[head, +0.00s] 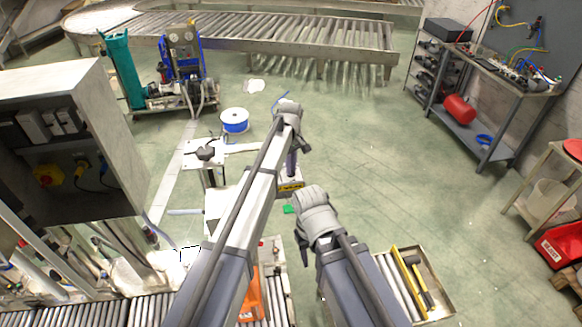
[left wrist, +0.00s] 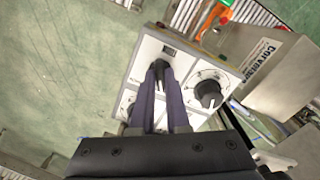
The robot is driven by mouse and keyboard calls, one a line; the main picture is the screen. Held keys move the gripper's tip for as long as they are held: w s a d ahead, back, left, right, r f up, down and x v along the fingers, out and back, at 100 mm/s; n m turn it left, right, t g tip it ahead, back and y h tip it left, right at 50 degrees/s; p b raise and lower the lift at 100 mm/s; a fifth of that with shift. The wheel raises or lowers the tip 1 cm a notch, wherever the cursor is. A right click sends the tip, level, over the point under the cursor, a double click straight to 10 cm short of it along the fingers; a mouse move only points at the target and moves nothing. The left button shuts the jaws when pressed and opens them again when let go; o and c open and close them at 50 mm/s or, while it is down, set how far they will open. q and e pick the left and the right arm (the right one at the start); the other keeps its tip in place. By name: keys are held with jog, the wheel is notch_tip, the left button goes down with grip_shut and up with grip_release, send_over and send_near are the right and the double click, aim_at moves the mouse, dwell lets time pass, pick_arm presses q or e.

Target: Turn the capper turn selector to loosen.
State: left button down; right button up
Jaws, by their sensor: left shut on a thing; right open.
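A pale control panel (left wrist: 145,62) with dark knobs fills the middle of the left wrist view. My left gripper (left wrist: 161,76) is shut on a black selector knob (left wrist: 159,66) near the panel's upper left; the fingers hide part of it. A second black knob (left wrist: 209,93) on a round pale dial sits to its right, apart from the fingers. The knob markings are too small to read. In the head view my left gripper (head: 291,172) points down at the small station, whose panel I cannot make out. My right gripper (head: 306,252) is open, lower and nearer, partly hidden by its wrist.
A metal box with a printed label (left wrist: 264,58) stands beside the panel. A grey cabinet (head: 70,130) is at the left, a blue-rimmed spool (head: 235,121) on the floor beyond, and a tool tray (head: 420,283) at the lower right.

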pick_arm(q)
jog(key=shift+m, duration=0.3)
jog(key=m, duration=0.5)
jog(key=shift+m, duration=0.4)
jog(key=m, duration=0.5)
jog(key=shift+m, duration=0.4)
jog(key=c, duration=0.9)
grip_release()
